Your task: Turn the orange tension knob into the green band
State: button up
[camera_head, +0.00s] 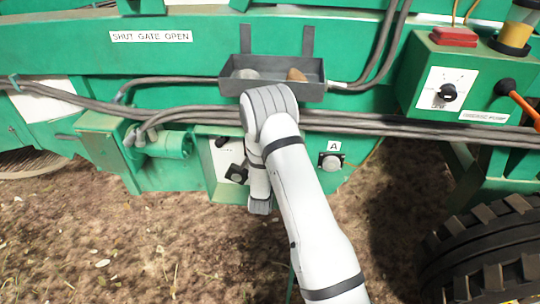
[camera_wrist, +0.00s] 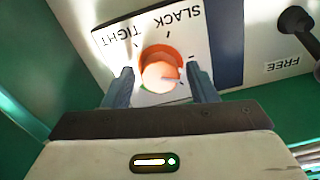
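The orange tension knob (camera_wrist: 160,70) sits on a white dial plate (camera_wrist: 191,42) with the words SLACK and TIGHT, upside down in the wrist view. A pale pointer line on the knob's face points to the right of the picture. A sliver of green shows at the knob's lower left; I cannot tell whether it is the green band. My gripper (camera_wrist: 160,68) is open, one finger on each side of the knob, with a visible gap at both sides. In the head view my arm hides the knob, and the white panel (camera_head: 222,155) shows only partly.
A black lever (camera_wrist: 296,20) above a FREE label stands to the right in the wrist view. In the head view, cables (camera_head: 420,128) and a grey tray (camera_head: 310,88) with stones lie above the panel. A button marked A (camera_head: 331,161) is to the right.

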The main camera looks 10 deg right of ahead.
jog(key=c, duration=0.7)
jog(key=shift+d, duration=0.15)
jog(key=shift+c, duration=0.6)
jog(key=shift+f+m+b, duration=0.1)
jog(key=shift+m+b, duration=0.2)
jog(key=shift+b, duration=0.25)
jog(key=m+b, duration=1.7)
jog(key=b, duration=1.5)
jog(key=shift+m, duration=0.4)
